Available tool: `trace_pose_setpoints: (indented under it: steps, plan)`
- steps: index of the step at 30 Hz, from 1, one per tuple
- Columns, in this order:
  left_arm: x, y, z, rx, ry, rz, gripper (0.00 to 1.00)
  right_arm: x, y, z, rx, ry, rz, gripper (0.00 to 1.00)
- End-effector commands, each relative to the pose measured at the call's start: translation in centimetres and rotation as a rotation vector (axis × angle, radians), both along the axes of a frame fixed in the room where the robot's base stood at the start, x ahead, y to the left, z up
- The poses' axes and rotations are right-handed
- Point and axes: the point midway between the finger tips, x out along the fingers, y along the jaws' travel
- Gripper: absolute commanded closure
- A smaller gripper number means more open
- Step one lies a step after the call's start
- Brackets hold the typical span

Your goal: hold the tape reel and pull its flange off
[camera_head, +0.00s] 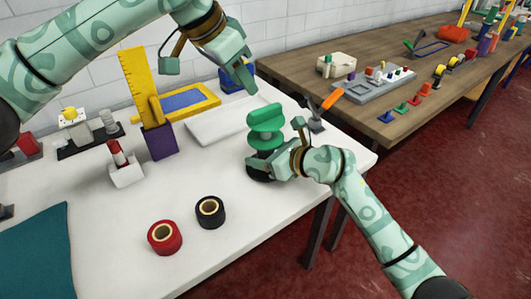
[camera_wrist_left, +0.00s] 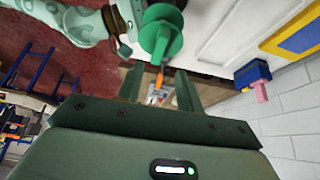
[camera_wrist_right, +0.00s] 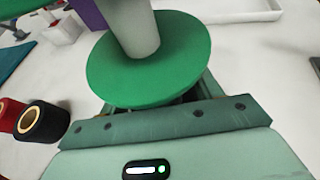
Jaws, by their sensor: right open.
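The tape reel, with green round flanges (camera_head: 266,137) and a green top part (camera_head: 263,114), stands upright on a black base (camera_head: 258,172) near the table's right edge. In the right wrist view a green flange (camera_wrist_right: 120,85) and the reel's pale core (camera_wrist_right: 135,30) fill the upper middle. My right gripper (camera_head: 279,143) is open beside the reel, low down; the flange hides most of its fingers. My left gripper (camera_head: 208,76) is open and empty, above and left of the reel. The reel (camera_wrist_left: 160,35) shows beyond its fingers in the left wrist view.
Red tape (camera_head: 165,238) and black tape (camera_head: 211,212) lie at the front. A white tray (camera_head: 225,122) lies behind the reel. A purple block with a yellow ruler (camera_head: 137,80) and a white holder (camera_head: 126,174) stand left. A wooden bench (camera_head: 300,75) is right.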

Motion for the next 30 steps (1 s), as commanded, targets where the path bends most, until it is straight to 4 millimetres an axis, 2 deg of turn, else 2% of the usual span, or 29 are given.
trace_pose_setpoints:
  steps: [1,6,7,9,16,19,23,30]
  plan:
    - [0.0,0.0,0.0,0.000,0.000,0.000,0.64,0.0,0.0,0.0,0.000,0.000,0.000,0.42]
    - [0.0,0.0,0.0,0.000,0.000,0.000,0.64,0.0,0.0,0.0,0.001,0.001,0.000,0.89]
    - [0.0,0.0,0.0,0.000,0.000,0.000,0.64,0.0,0.0,0.0,0.001,0.001,0.000,0.94]
    - [0.0,0.0,0.1,0.002,0.001,0.000,0.56,0.0,0.0,0.0,0.001,0.001,0.000,0.94]
    - [0.0,0.2,2.7,0.073,0.052,-0.019,0.56,0.0,0.0,0.0,0.000,0.001,0.000,0.93]
    - [0.0,0.2,2.7,0.088,0.064,-0.024,0.56,0.0,0.0,0.0,0.000,0.001,0.000,0.93]
    - [0.3,-0.3,1.1,0.088,0.066,-0.025,0.56,0.0,0.0,0.0,0.001,0.001,0.000,0.93]
    - [1.4,-1.9,-3.6,0.087,0.067,-0.023,0.56,0.0,0.0,0.0,0.000,0.001,0.000,0.93]
